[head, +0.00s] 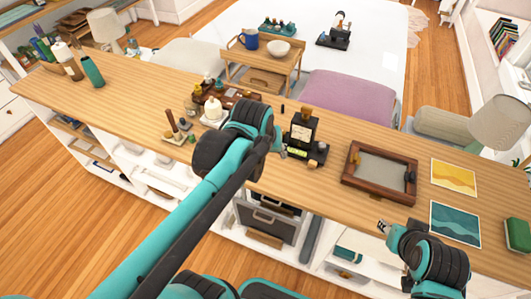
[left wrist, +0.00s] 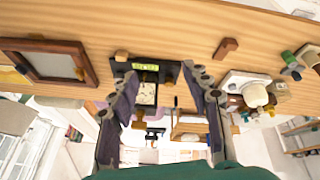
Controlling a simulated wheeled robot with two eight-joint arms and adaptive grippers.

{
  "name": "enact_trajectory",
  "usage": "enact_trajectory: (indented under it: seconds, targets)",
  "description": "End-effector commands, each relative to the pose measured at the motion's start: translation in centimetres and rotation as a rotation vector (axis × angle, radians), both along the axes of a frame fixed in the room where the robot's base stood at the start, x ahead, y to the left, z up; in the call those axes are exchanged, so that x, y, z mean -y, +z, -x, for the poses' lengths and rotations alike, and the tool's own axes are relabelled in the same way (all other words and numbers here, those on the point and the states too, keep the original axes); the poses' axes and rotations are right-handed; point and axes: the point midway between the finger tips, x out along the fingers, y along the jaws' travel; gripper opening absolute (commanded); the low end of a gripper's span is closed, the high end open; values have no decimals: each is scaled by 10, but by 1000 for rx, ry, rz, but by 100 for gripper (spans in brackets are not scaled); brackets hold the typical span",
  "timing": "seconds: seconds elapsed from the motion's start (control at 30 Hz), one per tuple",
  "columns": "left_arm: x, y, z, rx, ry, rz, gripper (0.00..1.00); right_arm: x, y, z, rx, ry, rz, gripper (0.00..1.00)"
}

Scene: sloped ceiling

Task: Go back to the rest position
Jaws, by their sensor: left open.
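My left gripper (head: 279,148) reaches over the long wooden counter in the head view, its fingers mostly hidden behind my teal and black wrist. In the left wrist view the two fingers of my left gripper (left wrist: 163,76) are spread apart with nothing held between them. A black device with a pale face (head: 301,131) stands just right of the left gripper; it also shows between the fingers in the left wrist view (left wrist: 147,93). My right gripper (head: 384,227) is low at the right, by the counter's front edge; its finger opening is too small to tell.
The wooden counter (head: 135,84) carries a brown framed tray (head: 380,168), a yellow print (head: 454,176), a teal print (head: 455,222) and a green book (head: 519,234). A white jar (head: 213,109) stands left of my wrist. A green bottle (head: 92,71) is far left.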

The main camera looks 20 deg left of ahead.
Motion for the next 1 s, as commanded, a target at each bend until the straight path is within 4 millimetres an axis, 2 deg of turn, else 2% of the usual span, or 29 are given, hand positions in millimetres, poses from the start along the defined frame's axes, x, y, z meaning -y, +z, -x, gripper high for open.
enact_trajectory:
  seconds: [0.57, 0.67, 0.9, 1.0]
  targets:
    - [0, -1, 4, 5, -7, -3, 48, 0, -1, 0, 0, 0, 0, 36]
    - [0, -5, 18, 34, -45, -21, 48, 0, -4, 0, 0, 0, 0, 36]
    - [1, -31, 67, 149, -202, -108, 48, 0, -16, 0, 0, 0, 0, 36]
    - [1, -39, 78, 183, -246, -137, 48, 0, -18, 0, 0, 0, 0, 36]
